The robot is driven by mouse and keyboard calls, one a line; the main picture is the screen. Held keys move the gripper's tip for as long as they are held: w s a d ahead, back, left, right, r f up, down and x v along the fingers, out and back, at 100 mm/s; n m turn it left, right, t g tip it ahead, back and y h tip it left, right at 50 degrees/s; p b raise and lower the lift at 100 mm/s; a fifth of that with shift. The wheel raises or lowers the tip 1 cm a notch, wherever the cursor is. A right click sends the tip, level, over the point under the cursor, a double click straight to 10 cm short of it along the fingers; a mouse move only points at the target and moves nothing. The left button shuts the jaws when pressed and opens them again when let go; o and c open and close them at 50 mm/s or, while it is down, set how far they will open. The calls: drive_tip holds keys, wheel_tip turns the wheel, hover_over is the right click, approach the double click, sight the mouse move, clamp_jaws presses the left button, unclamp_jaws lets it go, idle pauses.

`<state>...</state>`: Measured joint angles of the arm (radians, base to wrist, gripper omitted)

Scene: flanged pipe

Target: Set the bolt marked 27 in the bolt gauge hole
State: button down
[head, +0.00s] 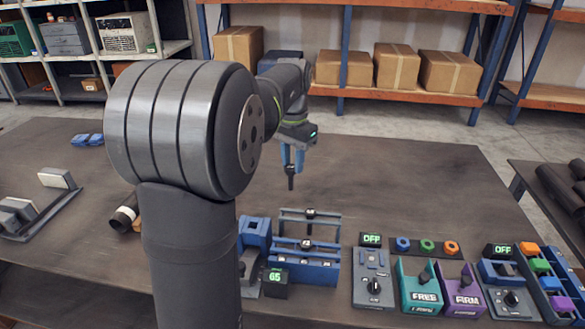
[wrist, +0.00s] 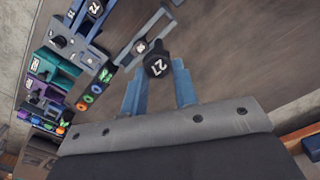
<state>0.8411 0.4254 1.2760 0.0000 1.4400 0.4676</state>
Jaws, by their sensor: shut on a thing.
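The bolt marked 27 (wrist: 157,66) has a black hexagonal head with a white number and is in my gripper's blue fingers in the wrist view. In the head view, my gripper (head: 291,158) is shut on this bolt (head: 291,180), which hangs shank down above the table, behind the blue rack. The blue rack (head: 318,272) holds other black numbered bolts, and one sits in its raised rear bar (head: 290,218). A blue block (head: 256,232) stands left of the rack, with a lit display (head: 276,278) in front. I cannot tell which part is the bolt gauge hole.
Right of the rack stand a grey dial box (head: 372,278), teal (head: 420,285) and purple (head: 463,290) bins, another dial box (head: 508,300) and a blue tray of coloured blocks (head: 560,300). The table's back middle is clear.

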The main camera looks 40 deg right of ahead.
sight(292, 166)
drive_tip(key=shift+r, duration=2.1)
drive_tip(key=w+a+f, duration=0.2)
drive_tip(key=a+f, duration=0.7)
drive_tip(key=a, duration=0.1)
drive_tip(key=shift+w+a+f, duration=0.15)
drive_tip(key=shift+a+f, duration=0.1)
drive_tip(key=shift+a, duration=0.15)
drive_tip(key=shift+f, duration=0.15)
drive_tip(key=shift+f, duration=1.05)
drive_tip(key=shift+f, duration=0.15)
drive_tip(key=shift+f, duration=1.55)
drive_tip(key=shift+f, duration=1.2)
